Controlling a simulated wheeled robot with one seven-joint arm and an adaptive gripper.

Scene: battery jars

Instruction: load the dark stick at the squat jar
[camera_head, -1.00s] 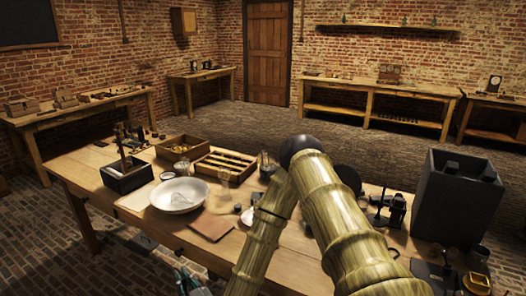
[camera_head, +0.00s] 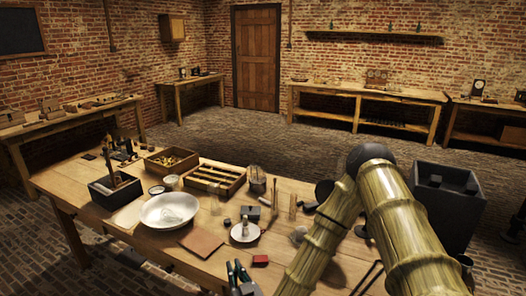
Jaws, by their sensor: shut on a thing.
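My gripper (camera_head: 235,272) shows at the bottom centre, its dark and teal fingers shut. What they hold is too small and dark to make out. A clear, wide glass jar (camera_head: 257,182) stands right of the long stick tray; I cannot tell for sure that it is the squat jar. A smaller glass jar (camera_head: 172,182) stands left of the tray. A thin upright stick (camera_head: 274,192) and a paler upright piece (camera_head: 293,207) stand right of the wide jar. My gripper is at the near side of the table, apart from these jars.
The wooden table (camera_head: 150,248) also holds a white bowl (camera_head: 168,211), a brown mat (camera_head: 201,243), a stick tray (camera_head: 215,178), a box of brass-coloured bits (camera_head: 171,162), a black box (camera_head: 114,187) and a red block (camera_head: 261,260). A tall dark bin (camera_head: 447,205) stands at the right.

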